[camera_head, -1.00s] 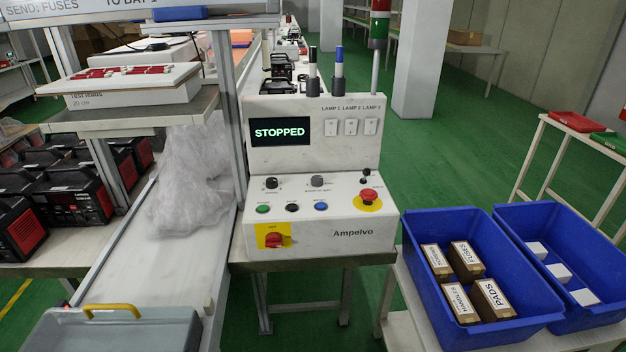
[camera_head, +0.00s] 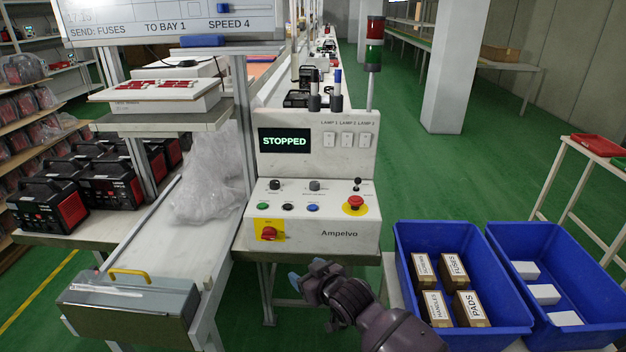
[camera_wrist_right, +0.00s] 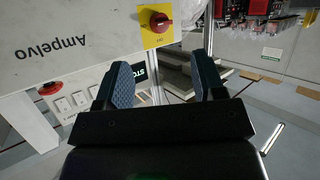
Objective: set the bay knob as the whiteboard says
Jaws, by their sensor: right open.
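The whiteboard (camera_head: 160,27) at the top left reads "SEND: FUSES", "TO BAY 1", "SPEED 4". The white Ampelvo control panel (camera_head: 300,235) stands ahead with its screen (camera_head: 284,141) showing "STOPPED". Its upper row has a black knob (camera_head: 275,185) and a grey knob (camera_head: 315,185); their labels are too small to read, so I cannot tell which is the bay knob. My right gripper (camera_head: 307,280) is open and empty, low in front of the panel. In the wrist view, the gripper (camera_wrist_right: 165,78) shows the panel upside down beyond its fingers. My left gripper is out of view.
Blue bins (camera_head: 405,290) stand at the right.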

